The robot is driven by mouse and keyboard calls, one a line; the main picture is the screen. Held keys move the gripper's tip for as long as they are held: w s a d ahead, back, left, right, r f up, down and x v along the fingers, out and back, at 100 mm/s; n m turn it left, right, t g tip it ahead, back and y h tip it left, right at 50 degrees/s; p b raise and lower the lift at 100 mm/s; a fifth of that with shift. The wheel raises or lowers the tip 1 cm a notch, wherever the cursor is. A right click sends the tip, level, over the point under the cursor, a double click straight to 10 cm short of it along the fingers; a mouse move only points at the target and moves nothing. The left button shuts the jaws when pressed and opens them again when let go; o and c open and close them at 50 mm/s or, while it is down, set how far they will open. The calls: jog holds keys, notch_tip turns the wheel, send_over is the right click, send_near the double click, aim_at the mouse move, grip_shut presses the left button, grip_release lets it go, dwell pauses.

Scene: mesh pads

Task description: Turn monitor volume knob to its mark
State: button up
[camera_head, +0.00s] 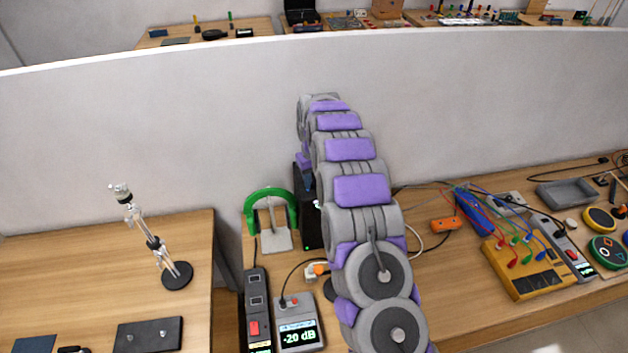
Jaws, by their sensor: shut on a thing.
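A black upright box (308,225), which looks like the monitor, stands on the wooden desk behind my arm. A small green light shows near its base. My arm rises from the bottom and reaches over to this box, covering most of its right side. My gripper is hidden behind my arm links, so its fingers and their contact do not show. The volume knob and its mark are also hidden. A grey meter box (298,322) in front of the monitor has a screen reading -20 dB.
A green headphone-like loop on a stand (270,215) is left of the monitor. A dark power strip (257,305) lies in front. A white partition (180,120) runs behind.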

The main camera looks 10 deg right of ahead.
jog(key=m, duration=0.4)
jog(key=shift+w+r+m, duration=0.15)
jog(key=shift+m, duration=0.15)
jog(key=m, duration=0.4)
jog(key=shift+a+m+b, duration=0.1)
jog(key=shift+m+b, duration=0.2)
jog(key=shift+b, duration=0.05)
jog(key=m, duration=0.4)
jog(key=shift+m, duration=0.3)
jog(key=shift+w+m, duration=0.1)
jog(key=shift+m, duration=2.1)
jog(key=o, duration=1)
jog(key=shift+o, duration=0.2)
